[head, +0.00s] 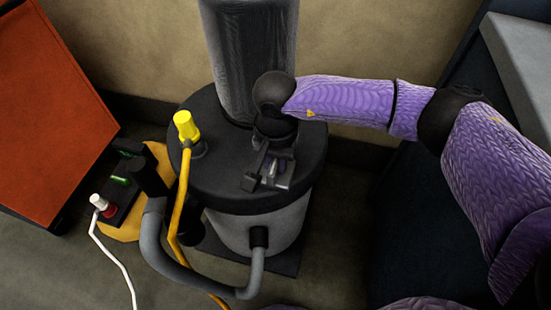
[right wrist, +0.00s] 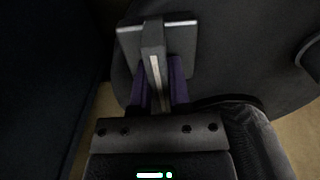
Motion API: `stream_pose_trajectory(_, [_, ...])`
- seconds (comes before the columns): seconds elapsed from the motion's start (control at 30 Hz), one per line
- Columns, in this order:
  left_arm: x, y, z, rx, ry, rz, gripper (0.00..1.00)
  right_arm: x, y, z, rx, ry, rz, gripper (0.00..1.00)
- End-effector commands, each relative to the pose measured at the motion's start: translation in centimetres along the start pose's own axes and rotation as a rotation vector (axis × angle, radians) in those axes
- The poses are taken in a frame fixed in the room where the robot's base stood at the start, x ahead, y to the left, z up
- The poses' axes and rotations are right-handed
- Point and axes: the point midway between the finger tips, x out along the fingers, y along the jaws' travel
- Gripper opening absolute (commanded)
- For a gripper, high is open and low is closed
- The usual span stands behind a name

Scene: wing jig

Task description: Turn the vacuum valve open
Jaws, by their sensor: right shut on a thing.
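The vacuum (head: 308,185) stands on the floor with a round dark lid and a grey drum below. The valve is a dark grey lever (right wrist: 153,50) over a flat grey plate (right wrist: 183,40) on the lid. In the head view, my right gripper (head: 268,168) points down at the front of the lid, by the valve. In the right wrist view, its two purple fingers (right wrist: 160,88) sit either side of the lever and are shut on it. In the head view the gripper partly hides the valve. My left gripper is not in view.
A dark clear cylinder (head: 250,50) rises behind the valve. A yellow plug (head: 184,126) with a yellow cord stands on the lid's left. A grey hose (head: 200,283) loops in front. A power box (head: 122,190) and an orange panel (head: 45,110) are at left.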

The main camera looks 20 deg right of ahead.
Motion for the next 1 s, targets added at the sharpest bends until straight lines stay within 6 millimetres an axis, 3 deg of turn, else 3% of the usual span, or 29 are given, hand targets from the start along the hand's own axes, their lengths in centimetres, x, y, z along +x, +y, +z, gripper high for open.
stream_pose_trajectory(0.2, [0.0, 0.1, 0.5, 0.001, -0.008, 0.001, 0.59, -0.1, 0.0, 0.0, -0.001, 0.002, -0.001, 0.00])
stream_pose_trajectory(0.23, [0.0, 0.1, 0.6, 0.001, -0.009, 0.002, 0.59, -0.1, 0.0, 0.0, -0.001, 0.002, -0.001, 0.26])
stream_pose_trajectory(0.4, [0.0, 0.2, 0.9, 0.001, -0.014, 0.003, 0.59, 0.0, 0.0, 0.0, -0.001, 0.001, -0.001, 0.57])
stream_pose_trajectory(0.67, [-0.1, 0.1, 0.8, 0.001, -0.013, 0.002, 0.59, -0.2, 0.0, 0.0, 0.000, 0.001, -0.001, 0.57])
stream_pose_trajectory(0.77, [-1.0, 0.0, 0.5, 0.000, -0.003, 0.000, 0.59, -2.0, 0.0, -0.1, 0.000, 0.004, -0.003, 0.57])
stream_pose_trajectory(1.0, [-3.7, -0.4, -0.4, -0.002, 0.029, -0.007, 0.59, -8.2, 0.0, 0.0, -0.001, 0.005, -0.004, 0.57])
